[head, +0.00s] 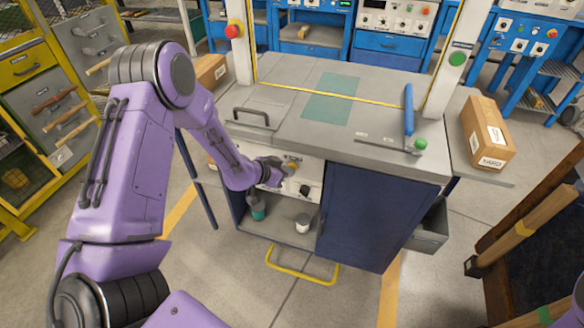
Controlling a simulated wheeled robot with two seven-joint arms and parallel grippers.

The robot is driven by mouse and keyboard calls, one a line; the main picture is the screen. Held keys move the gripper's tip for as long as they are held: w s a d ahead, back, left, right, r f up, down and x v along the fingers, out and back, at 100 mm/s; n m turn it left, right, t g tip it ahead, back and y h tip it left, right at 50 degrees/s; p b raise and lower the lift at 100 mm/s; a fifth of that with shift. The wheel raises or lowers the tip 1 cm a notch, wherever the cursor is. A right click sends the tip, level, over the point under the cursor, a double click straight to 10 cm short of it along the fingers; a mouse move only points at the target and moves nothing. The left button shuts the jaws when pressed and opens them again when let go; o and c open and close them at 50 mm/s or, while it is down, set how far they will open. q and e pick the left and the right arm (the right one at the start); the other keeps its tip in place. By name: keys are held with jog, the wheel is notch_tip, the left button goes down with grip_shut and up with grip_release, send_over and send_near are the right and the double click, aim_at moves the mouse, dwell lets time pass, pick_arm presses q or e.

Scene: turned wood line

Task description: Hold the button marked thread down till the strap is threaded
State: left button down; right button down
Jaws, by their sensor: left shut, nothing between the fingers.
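A pale control panel (312,178) sits on the front of the grey-topped strapping machine (375,147), just below its top. My left gripper (280,172) is shut and empty, with its fingertips at the left part of this panel. A small yellowish control (293,164) and a dark knob (304,190) show beside the fingers. The markings are too small to read, so I cannot tell which button is the one marked thread. I cannot tell whether the fingertips touch or press a button. No strap can be made out. My right gripper is out of view.
A yellow-edged arch stands over the machine top, with a red button (232,31) and a green button (457,59) on its posts. A blue lever (408,110) stands at the right. A carton (487,132) sits on the right side shelf. A yellow bar (302,276) juts out low in front.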

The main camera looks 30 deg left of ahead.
pick_arm(q)
jog(key=shift+s+d, duration=0.2)
jog(key=shift+s, duration=0.55)
jog(key=s, duration=0.2)
jog(key=s+d+p, duration=0.1)
jog(key=s, duration=0.2)
jog(key=shift+w, duration=0.1)
dwell(0.3)
